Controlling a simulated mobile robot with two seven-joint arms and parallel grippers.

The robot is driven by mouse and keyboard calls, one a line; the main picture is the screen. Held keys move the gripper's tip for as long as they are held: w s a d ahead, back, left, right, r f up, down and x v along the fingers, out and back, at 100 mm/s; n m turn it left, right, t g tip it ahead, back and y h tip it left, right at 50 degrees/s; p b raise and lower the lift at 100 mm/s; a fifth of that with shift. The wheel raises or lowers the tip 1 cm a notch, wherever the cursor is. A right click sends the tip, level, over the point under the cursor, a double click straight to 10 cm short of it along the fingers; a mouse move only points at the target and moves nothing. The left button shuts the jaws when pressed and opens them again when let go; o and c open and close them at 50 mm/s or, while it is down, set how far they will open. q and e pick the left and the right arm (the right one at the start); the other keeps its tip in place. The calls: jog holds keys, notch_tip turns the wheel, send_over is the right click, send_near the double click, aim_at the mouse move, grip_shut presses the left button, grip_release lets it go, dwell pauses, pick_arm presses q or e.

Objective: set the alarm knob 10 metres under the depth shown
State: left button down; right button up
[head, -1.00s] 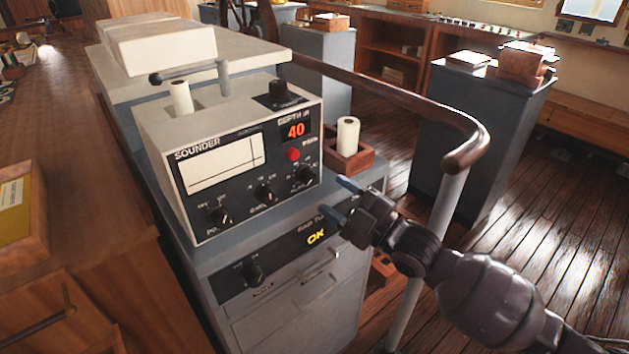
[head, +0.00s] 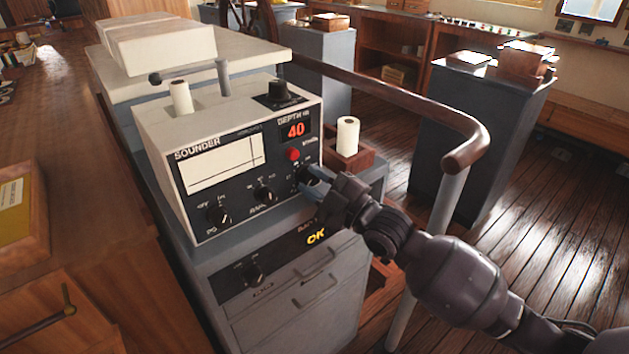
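The grey sounder (head: 225,160) stands on a blue-grey cabinet. Its depth window (head: 296,130) shows 40 in red. The rightmost black knob (head: 303,174) on the lower front row, taken to be the alarm knob, is partly hidden by my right gripper. Its pointer and scale cannot be read. My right gripper (head: 311,182) has its blue fingertips at this knob, one above and one below; whether they press on it is unclear. Two more knobs, the middle one (head: 264,194) and the left one (head: 219,215), sit in the same row. My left gripper is out of view.
A red button (head: 293,154) sits just above the knob. A wooden box with a white roll (head: 347,136) stands right of the sounder. A brown handrail (head: 400,98) curves past my arm. A lower panel (head: 316,236) shows OK.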

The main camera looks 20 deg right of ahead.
jog(key=shift+c, duration=1.4)
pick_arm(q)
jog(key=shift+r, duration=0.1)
